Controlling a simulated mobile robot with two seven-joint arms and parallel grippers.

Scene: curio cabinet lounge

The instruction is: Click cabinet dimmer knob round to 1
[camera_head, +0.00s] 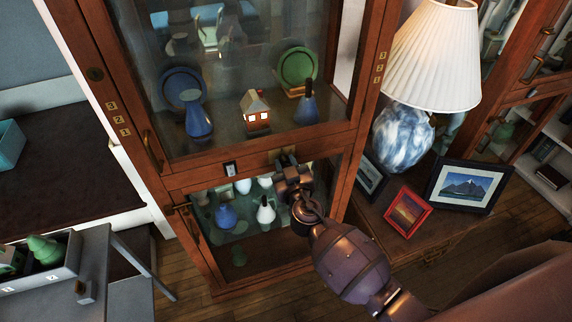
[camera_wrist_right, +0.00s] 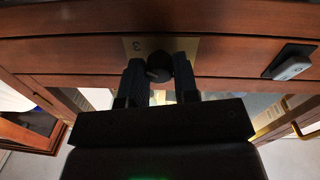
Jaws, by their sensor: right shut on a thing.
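The dimmer knob (camera_wrist_right: 158,67) is a small dark round knob on a brass plate (camera_wrist_right: 190,46), set in the cabinet's wooden rail. A digit that looks like a 3 shows on the plate beside the knob in the wrist view. My right gripper (camera_wrist_right: 160,77) is shut on the knob, one dark finger on each side. In the head view my right gripper (camera_head: 285,162) is at the middle rail of the cabinet (camera_head: 190,175) and hides the knob. I cannot tell which number the knob points to. My left gripper is not in view.
A rocker switch (camera_head: 230,169) sits on the same rail, left of my gripper. Glass doors enclose plates, vases and a small lit house (camera_head: 256,112). A lamp (camera_head: 404,135) and framed pictures (camera_head: 407,211) stand close on the right. A grey table (camera_head: 95,255) is at lower left.

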